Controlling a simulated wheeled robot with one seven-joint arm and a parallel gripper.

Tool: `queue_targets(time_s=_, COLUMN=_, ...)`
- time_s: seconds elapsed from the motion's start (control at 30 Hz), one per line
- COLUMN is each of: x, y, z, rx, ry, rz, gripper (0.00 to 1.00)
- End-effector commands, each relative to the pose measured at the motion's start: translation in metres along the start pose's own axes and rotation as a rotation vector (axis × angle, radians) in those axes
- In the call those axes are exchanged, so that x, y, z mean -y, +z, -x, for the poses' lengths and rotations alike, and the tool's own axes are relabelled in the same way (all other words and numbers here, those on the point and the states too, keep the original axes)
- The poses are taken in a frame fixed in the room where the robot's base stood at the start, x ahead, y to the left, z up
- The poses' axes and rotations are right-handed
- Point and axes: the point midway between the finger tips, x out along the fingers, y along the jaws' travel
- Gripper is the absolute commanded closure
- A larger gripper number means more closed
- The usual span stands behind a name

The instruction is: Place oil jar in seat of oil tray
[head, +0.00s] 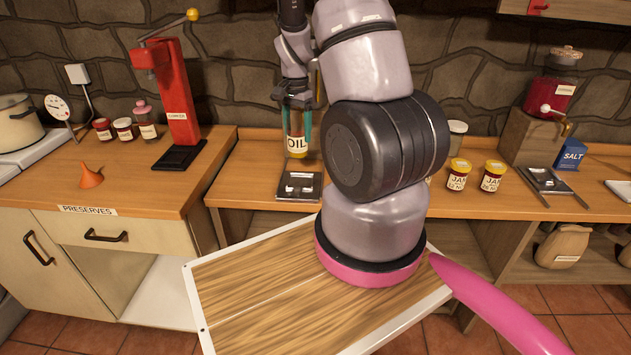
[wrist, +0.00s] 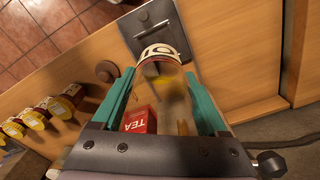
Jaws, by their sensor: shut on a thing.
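The oil jar (head: 297,146) is a clear jar with a yellow content and a white "OIL" label. My gripper (head: 298,122) is shut on it, with teal fingers on both sides, and holds it roughly upright. A dark tray (head: 286,190) with pale marks lies on the middle counter, just below the jar in the head view; its label is too small to read. In the wrist view the jar (wrist: 163,78) is between the fingers (wrist: 159,76), and its labelled end overlaps the near edge of the dark tray (wrist: 172,27). I cannot tell the gap between them.
A red TEA box (wrist: 140,121) and a brown round object (wrist: 107,71) are near the jar in the wrist view. Two jam jars (head: 459,175) stand to the right, past my arm. A similar dark tray (head: 541,176) lies farther right. A red corker (head: 177,105) stands left.

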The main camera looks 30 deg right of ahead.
Motion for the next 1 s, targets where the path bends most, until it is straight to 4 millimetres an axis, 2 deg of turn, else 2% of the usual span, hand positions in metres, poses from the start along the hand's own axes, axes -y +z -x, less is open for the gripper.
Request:
queue_targets(time_s=0.3, x=-0.001, y=0.0, z=-0.053, rx=0.002, ry=0.003, rz=-0.001, gripper=1.0)
queue_targets(time_s=0.47, x=-0.001, y=0.0, z=-0.064, rx=0.001, ry=0.002, rz=-0.001, gripper=1.0)
queue_targets(time_s=0.7, x=-0.001, y=0.0, z=-0.096, rx=0.003, ry=0.003, rz=-0.001, gripper=1.0)
queue_targets(time_s=1.0, x=0.0, y=0.0, z=-0.099, rx=0.001, ry=0.001, rz=0.0, gripper=1.0)
